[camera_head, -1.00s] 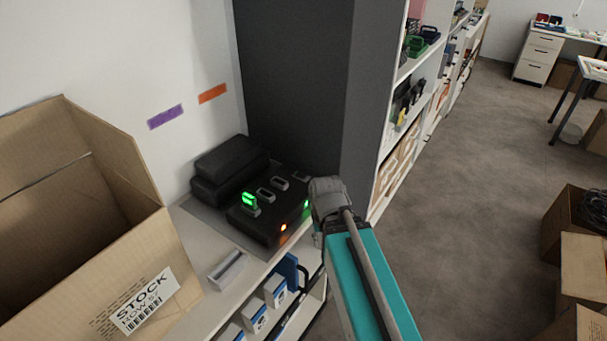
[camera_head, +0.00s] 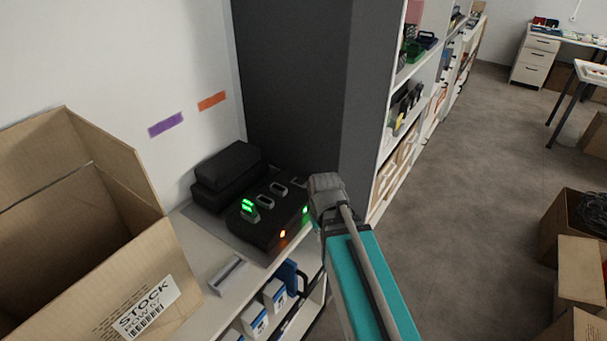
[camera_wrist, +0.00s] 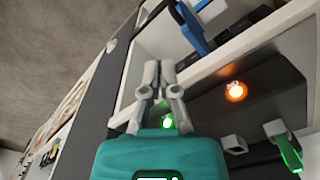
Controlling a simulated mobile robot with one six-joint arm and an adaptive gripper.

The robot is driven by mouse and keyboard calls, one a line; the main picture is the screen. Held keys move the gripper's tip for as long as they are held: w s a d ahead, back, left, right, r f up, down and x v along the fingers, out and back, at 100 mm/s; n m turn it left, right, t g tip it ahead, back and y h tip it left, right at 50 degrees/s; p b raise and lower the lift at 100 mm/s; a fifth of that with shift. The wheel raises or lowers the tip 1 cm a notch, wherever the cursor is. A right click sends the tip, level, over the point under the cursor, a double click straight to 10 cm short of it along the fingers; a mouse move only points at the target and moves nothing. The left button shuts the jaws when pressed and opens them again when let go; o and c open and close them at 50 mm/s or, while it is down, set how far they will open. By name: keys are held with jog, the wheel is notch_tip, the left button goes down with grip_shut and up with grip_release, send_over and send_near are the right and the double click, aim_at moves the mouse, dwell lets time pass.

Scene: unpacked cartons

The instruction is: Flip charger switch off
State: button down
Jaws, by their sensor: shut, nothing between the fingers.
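The black charger (camera_head: 268,218) sits on the white shelf unit against the dark column. Its top has a green-lit upright piece (camera_head: 250,209) and pale-rimmed slots; its front has an orange light (camera_head: 282,233) and a green light (camera_head: 305,210). My gripper (camera_wrist: 159,70) is shut and empty in the wrist view. There the charger's orange light (camera_wrist: 236,91) is right of the fingers, and the green light (camera_wrist: 168,122) shows by the finger bases. In the head view my grey wrist is beside the charger's right end; the fingertips are hidden. Contact and the switch's position cannot be told.
A large open carton (camera_head: 85,220) stands at the left on the shelf top. A black case (camera_head: 228,173) lies behind the charger. Small boxes and a blue item (camera_head: 287,275) fill the shelf below.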

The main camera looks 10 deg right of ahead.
jog(key=w+r+n+t+y+p, duration=0.1)
jog(key=w+r+n+p, duration=0.3)
jog(key=w+r+p, duration=0.3)
jog(key=w+d+r+n+p, duration=0.1)
jog(key=w+r+n+p, duration=0.3)
jog(key=w+r+p, duration=0.4)
jog(key=w+r, duration=0.1)
jog(key=w, duration=0.6)
jog(key=shift+r+t+y, duration=0.3)
jog(key=shift+t+y, duration=0.1)
jog(key=shift+f, duration=0.15)
jog(key=b, duration=1)
send_over(301, 181)
notch_tip(301, 181, down, 10)
jog(key=shift+s+d+r, duration=0.1)
jog(key=shift+d+r, duration=0.05)
jog(key=shift+s+d+f+b, duration=0.15)
jog(key=shift+f+b, duration=1.6)
jog(key=shift+f, duration=0.15)
